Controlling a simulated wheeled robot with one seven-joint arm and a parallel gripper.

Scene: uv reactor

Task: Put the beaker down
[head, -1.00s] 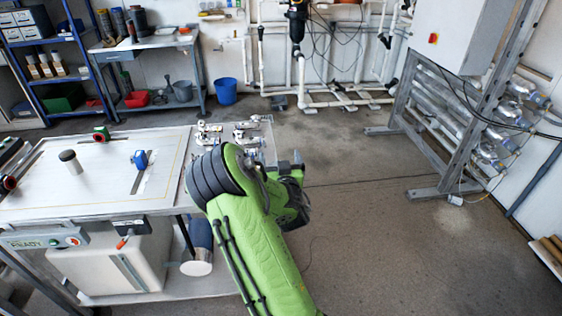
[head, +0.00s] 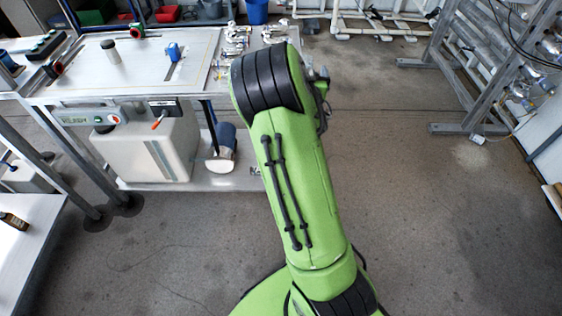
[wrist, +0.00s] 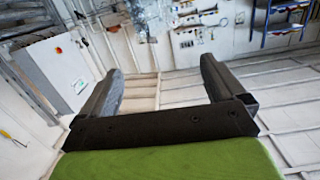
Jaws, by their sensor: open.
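My gripper (wrist: 160,76) is open in the wrist view. Its two dark fingers are wide apart with nothing between them. In the head view my gripper is mostly hidden behind my green arm; only a dark part shows at the arm's upper right, beside the workbench. I cannot make out a beaker for certain in any view. A small pale jar with a dark top (head: 110,52) stands upright on the white bench top (head: 78,78), well left of my arm and apart from it.
Blue and red clamps (head: 173,51) and several metal fittings (head: 232,38) sit on the bench. A white side table (head: 28,240) with a small brown bottle (head: 13,221) is at lower left. A metal frame (head: 470,90) stands at right. The floor (head: 420,220) between is clear.

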